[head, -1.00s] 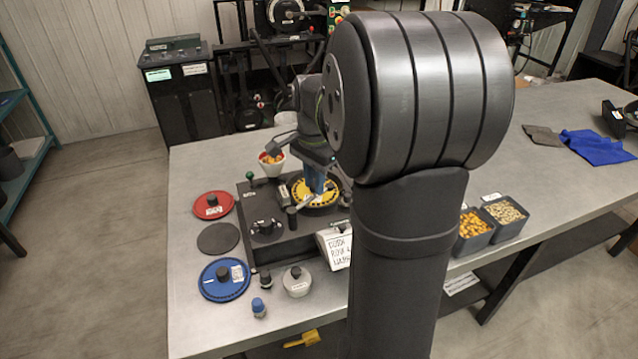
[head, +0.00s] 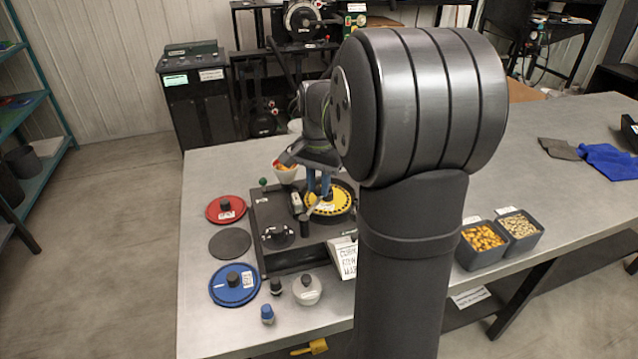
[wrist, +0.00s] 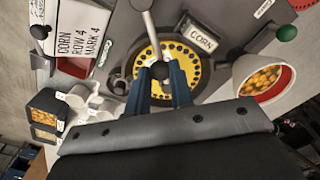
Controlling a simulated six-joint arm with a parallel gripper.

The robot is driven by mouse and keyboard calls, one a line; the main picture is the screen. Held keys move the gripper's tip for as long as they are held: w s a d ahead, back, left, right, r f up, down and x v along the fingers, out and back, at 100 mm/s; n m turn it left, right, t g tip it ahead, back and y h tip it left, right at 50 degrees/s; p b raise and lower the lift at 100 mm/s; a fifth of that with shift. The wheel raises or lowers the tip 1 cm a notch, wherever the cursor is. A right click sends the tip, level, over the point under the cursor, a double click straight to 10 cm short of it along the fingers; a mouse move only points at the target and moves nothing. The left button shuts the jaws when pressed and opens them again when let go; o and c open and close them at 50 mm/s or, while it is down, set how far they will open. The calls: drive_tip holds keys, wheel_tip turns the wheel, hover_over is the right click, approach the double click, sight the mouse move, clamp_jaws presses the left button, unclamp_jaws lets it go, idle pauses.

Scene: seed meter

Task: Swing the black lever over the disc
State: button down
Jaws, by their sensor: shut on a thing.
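The yellow disc (head: 342,203) with a ring of dark holes sits in a round dark seat on the black base (head: 277,262). It also shows in the wrist view (wrist: 190,60). The lever (wrist: 147,33) has a pale metal arm that reaches in from the top of the wrist view to a black knob (wrist: 160,70) above the disc's middle. My gripper (wrist: 162,86) has its two blue fingers shut on that knob. In the head view my gripper (head: 321,190) is over the disc. My fingers hide part of the disc and its hub.
A white cup of orange seeds (head: 285,173) stands close behind my gripper. A red disc (head: 225,209), blue disc (head: 235,288) and label card (head: 347,256) lie around the base.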

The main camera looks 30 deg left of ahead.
sight(318, 188)
drive_tip(key=shift+a+r, duration=0.1)
drive_tip(key=c, duration=1.3)
unclamp_jaws()
drive_tip(key=shift+o, duration=0.2)
wheel_tip(318, 188, up, 17)
drive_tip(key=shift+r, duration=0.2)
drive_tip(key=shift+f, duration=0.1)
wheel_tip(318, 188, down, 17)
drive_tip(key=shift+f, duration=0.2)
drive_tip(key=shift+r, duration=0.1)
